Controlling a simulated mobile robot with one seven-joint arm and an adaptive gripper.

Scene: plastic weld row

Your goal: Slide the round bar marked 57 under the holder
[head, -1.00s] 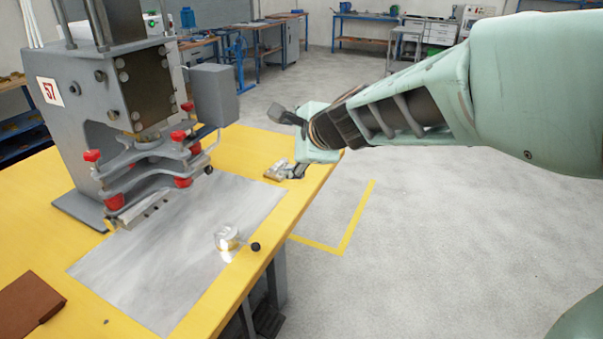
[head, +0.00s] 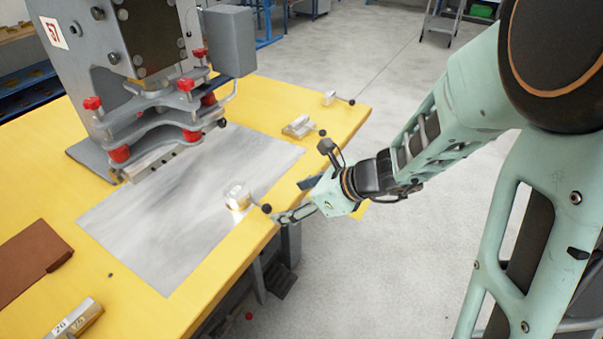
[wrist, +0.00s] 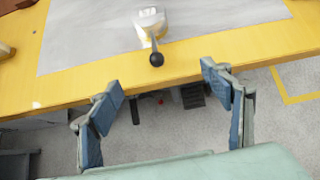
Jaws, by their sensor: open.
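A short, round, shiny metal bar (head: 238,197) with a thin handle and black ball knob lies on the grey sheet near the table's front edge. Its marking is too small to read. In the wrist view the bar (wrist: 151,20) is at the top centre, its knob pointing towards me. The holder (head: 150,140), a grey clamp with red knobs, is on the press (head: 110,45) labelled 57, at the sheet's far side. My gripper (head: 284,215) is open and empty just off the table edge, near the knob. Its spread fingers (wrist: 160,82) are short of the knob.
Two more metal pieces with ball-knob handles, a nearer one (head: 298,127) and a farther one (head: 329,98), lie along the yellow table's right edge. A brown folder-like item (head: 30,262) and a metal block marked 26 (head: 78,318) are at left. The grey sheet (head: 150,235) is mostly clear.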

